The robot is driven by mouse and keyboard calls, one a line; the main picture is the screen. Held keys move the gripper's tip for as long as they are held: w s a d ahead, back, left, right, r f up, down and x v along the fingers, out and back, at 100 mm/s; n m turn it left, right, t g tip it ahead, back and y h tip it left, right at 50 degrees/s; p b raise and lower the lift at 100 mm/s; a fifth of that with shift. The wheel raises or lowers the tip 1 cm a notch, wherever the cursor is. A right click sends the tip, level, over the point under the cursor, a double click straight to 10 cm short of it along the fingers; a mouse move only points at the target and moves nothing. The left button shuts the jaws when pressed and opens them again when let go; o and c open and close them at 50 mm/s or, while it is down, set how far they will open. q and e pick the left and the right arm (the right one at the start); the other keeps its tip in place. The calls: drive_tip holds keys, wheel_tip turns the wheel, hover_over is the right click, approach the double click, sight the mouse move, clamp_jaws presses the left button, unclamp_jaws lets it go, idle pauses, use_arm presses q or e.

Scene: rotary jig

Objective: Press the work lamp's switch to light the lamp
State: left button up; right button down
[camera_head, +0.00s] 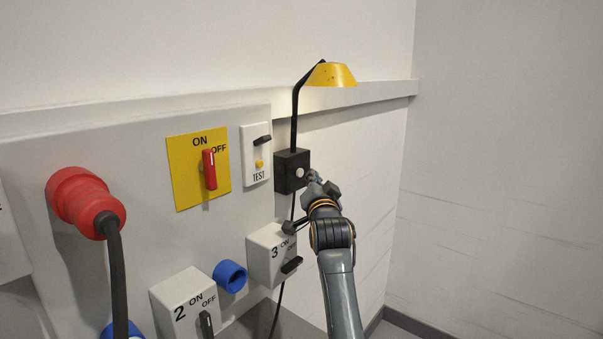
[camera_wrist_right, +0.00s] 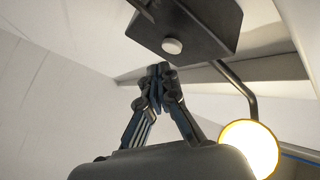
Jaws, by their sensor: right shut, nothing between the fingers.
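The work lamp (camera_head: 331,75) has a yellow shade on a black bent stem that rises from a black box (camera_head: 285,172) on the wall. The box carries a round white switch button (camera_head: 300,173). My right gripper (camera_head: 314,177) is shut and empty, just right of the button in the head view. In the right wrist view the button (camera_wrist_right: 172,46) is on the box face above my shut fingertips (camera_wrist_right: 160,70), with a small gap in the picture; contact cannot be told. The lamp shade (camera_wrist_right: 250,145) glows bright inside. My left gripper is out of view.
Left of the box are a TEST unit (camera_head: 256,155), a yellow plate with a red ON/OFF handle (camera_head: 209,170) and a red plug (camera_head: 85,200) with a thick cable. Switch box 3 (camera_head: 270,252) is below, close to my right arm. The wall to the right is clear.

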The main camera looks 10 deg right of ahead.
drive_tip(key=shift+s+d+p, duration=0.45)
drive_tip(key=shift+s+d, duration=0.35)
drive_tip(key=shift+s, duration=0.25)
drive_tip(key=shift+s+d+p, duration=0.45)
drive_tip(key=shift+s+d, duration=0.35)
drive_tip(key=shift+s, duration=0.25)
